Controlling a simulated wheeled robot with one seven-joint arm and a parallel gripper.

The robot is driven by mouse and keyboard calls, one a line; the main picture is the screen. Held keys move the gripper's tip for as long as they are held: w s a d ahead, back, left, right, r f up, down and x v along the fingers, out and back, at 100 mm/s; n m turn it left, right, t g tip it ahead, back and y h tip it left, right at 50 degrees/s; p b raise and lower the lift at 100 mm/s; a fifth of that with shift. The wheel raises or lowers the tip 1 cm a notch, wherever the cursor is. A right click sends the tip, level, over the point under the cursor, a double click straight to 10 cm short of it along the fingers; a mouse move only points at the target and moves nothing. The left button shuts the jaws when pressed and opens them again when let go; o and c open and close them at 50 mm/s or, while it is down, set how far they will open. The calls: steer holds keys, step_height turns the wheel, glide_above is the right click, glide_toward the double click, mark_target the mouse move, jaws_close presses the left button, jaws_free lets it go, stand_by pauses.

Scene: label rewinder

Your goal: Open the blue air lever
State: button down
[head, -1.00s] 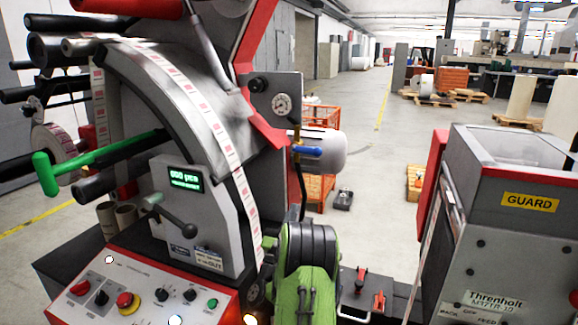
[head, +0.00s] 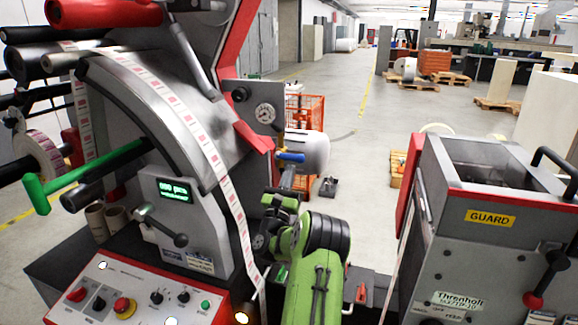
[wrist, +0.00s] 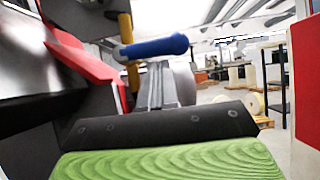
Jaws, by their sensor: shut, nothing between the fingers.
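The blue air lever (head: 290,157) sticks out to the right from a brass-coloured valve below the round gauge on the machine's grey panel. In the wrist view the blue lever (wrist: 155,46) lies roughly level across the upper middle, joined at its left to the yellow pipe (wrist: 128,50). My gripper (head: 288,172) is just below the lever in the head view. In the wrist view my gripper's grey fingers (wrist: 155,75) are together and empty, pointing at the lever's underside. I cannot tell whether they touch it.
A round gauge (head: 265,114) sits above the lever, and a red machine edge (wrist: 85,62) is close on the left. A pale cylindrical tank (head: 310,150) is behind the lever. The grey guard unit (head: 490,240) stands to the right, with open floor beyond.

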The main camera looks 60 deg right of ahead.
steer(key=shift+d+r, duration=0.1)
steer(key=shift+r, duration=0.15)
